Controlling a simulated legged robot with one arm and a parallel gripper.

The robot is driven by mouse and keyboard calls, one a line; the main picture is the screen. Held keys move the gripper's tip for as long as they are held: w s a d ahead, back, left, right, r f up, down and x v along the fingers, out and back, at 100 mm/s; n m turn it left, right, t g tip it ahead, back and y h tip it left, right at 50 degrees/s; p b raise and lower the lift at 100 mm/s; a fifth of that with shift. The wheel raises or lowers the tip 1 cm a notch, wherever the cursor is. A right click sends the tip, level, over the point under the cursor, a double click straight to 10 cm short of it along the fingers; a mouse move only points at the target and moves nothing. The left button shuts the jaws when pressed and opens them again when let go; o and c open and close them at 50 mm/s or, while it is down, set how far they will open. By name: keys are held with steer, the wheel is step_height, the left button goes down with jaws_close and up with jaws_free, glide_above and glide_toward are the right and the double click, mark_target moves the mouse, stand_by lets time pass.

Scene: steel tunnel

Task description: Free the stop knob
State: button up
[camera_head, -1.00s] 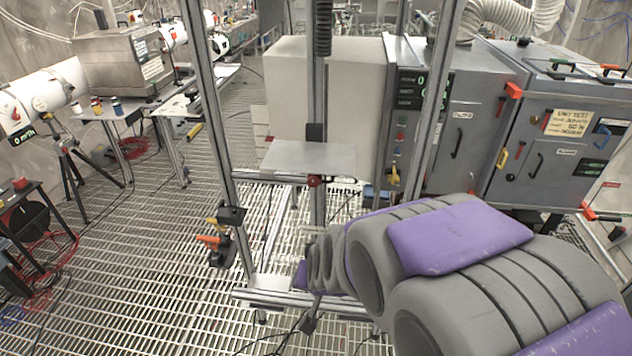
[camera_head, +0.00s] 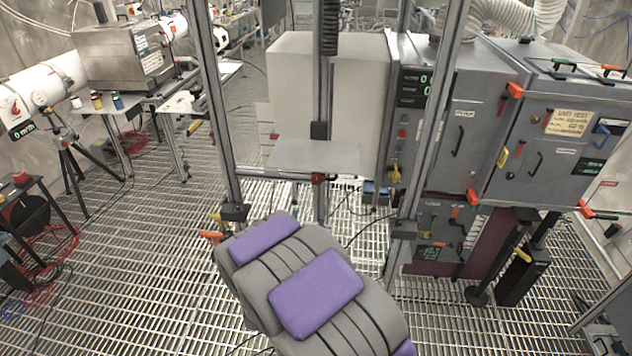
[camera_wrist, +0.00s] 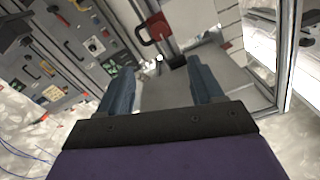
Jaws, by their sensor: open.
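A small red knob (camera_head: 318,179) is at the front edge of a grey metal plate (camera_head: 315,157) on a vertical post. In the wrist view a red handle-like part (camera_wrist: 153,28) shows beyond my fingers at the top centre; it appears to be the same part, but I cannot tell for certain. I cannot tell which part is the stop knob. My gripper (camera_wrist: 160,82) is open, its two blue-grey fingers apart with nothing between them. It is short of the red part and not touching it. In the head view my arm hides the gripper.
Metal uprights (camera_head: 215,110) frame the plate on both sides. An orange-handled part (camera_head: 211,237) is on the left upright, near my arm. Grey cabinets (camera_head: 555,135) with levers stand at the right. A white box (camera_head: 325,95) is behind the plate.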

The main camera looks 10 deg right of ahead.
steer(key=b, duration=0.2)
glide_toward(317, 180)
steer(key=x, duration=0.7)
steer(key=shift+w+f, duration=0.1)
steer(key=shift+w, duration=0.25)
steer(key=shift+x, duration=0.8)
steer(key=shift+d, duration=0.15)
steer(key=shift+c, duration=0.3)
steer(key=shift+c, duration=0.8)
steer(key=c, duration=0.8)
steer(key=shift+c, duration=0.2)
